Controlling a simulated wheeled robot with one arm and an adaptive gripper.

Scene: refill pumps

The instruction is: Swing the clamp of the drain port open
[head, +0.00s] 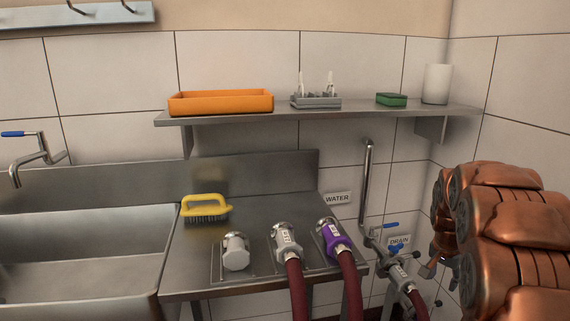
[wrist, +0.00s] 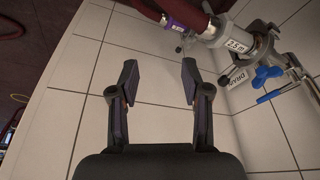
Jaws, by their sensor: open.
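The drain port shows at the upper right of the wrist view as a metal fitting (wrist: 262,42) with a hose end marked "2.5 m" (wrist: 236,45) on it. Metal clamp parts sit around that joint; whether the clamp is open or shut I cannot tell. In the head view the drain fitting (head: 397,272) is low at right, beside my copper arm. My gripper (wrist: 160,76) is open and empty, left of the fitting and apart from it. The head view does not clearly show its fingers.
A dark red hose (wrist: 150,8) with a purple collar crosses the top of the wrist view. In the head view, capped and hose-bearing ports stand on the steel counter (head: 190,270), with a yellow brush (head: 206,207). A pipe (head: 366,185) rises behind the drain.

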